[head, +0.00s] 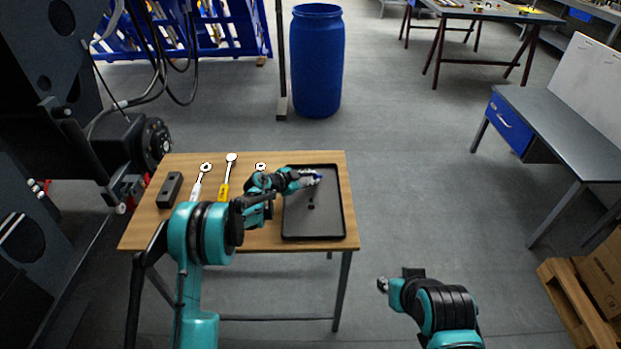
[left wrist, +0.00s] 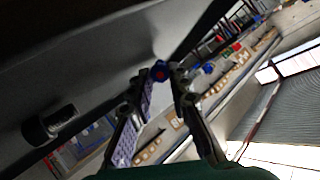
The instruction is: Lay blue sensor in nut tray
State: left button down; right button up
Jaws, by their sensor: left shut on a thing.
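The black nut tray (head: 330,232) lies on the right part of the wooden table. My left gripper (head: 312,178) is over the far half of the tray and shut on the small blue sensor (head: 318,177). In the left wrist view, the blue sensor (left wrist: 160,72) with a red centre shows between the fingertips (left wrist: 168,75). Whether it touches the tray floor I cannot tell. A small dark piece (head: 311,200) is in the tray. My right gripper (head: 383,285) is beside the table at the right, too small to read.
On the table (head: 262,239) are a dark block (head: 171,189), a white-handled wrench (head: 197,189) and a yellow-handled tool (head: 224,189). Another tool's ring end (head: 261,167) shows beside my left arm. Dark machinery stands at the left.

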pick_arm(q)
jog(key=c, duration=1.3)
grip_release()
jog(key=shift+c, duration=0.2)
jog(key=v, duration=1.2)
jog(key=shift+r, duration=0.1)
